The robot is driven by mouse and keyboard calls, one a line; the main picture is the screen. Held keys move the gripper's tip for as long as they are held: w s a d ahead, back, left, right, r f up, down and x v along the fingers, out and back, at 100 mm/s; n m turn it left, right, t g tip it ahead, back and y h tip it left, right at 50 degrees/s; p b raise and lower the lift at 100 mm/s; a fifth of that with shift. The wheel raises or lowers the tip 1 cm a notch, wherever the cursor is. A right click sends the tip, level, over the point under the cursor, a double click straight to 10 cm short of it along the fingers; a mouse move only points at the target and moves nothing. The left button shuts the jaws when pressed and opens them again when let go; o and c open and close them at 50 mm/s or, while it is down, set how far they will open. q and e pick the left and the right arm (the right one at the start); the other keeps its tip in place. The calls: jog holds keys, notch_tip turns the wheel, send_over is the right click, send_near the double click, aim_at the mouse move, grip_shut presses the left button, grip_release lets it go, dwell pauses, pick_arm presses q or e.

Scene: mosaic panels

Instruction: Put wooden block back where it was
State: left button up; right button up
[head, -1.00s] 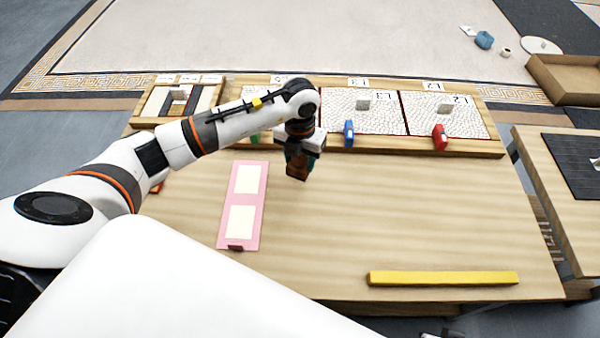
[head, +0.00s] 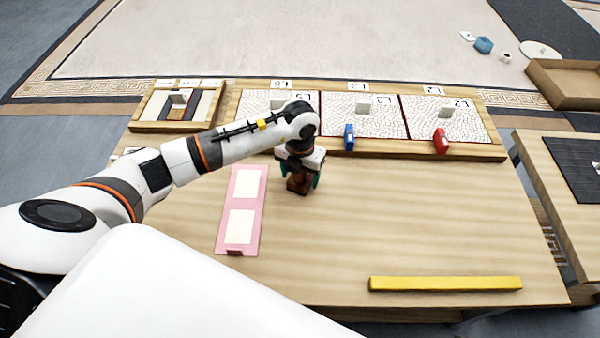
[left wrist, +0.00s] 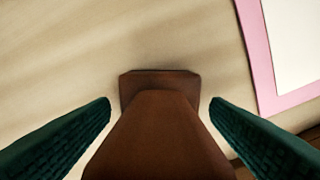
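A brown wooden block (head: 297,184) is upright at the table's middle, just right of the pink card (head: 241,208). The block also shows from above in the left wrist view (left wrist: 160,125); its lower end appears to rest on the table. My left gripper (head: 299,184) is over the block, with its green fingers spread on either side. The left wrist view shows gaps between the fingertips (left wrist: 160,107) and the block. The gripper hides part of the block's top in the head view. My right gripper is not in view.
Mosaic panels (head: 390,122) in a wooden frame line the table's back edge. A blue piece (head: 349,137) and a red piece (head: 441,141) stand at their front. A yellow bar (head: 445,283) lies front right. The table right of the block is clear.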

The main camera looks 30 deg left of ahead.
pick_arm(q)
jog(key=shift+r, duration=0.2)
notch_tip(320, 180, up, 12)
jog(key=shift+f+p, duration=0.1)
jog(key=shift+p, duration=1.05)
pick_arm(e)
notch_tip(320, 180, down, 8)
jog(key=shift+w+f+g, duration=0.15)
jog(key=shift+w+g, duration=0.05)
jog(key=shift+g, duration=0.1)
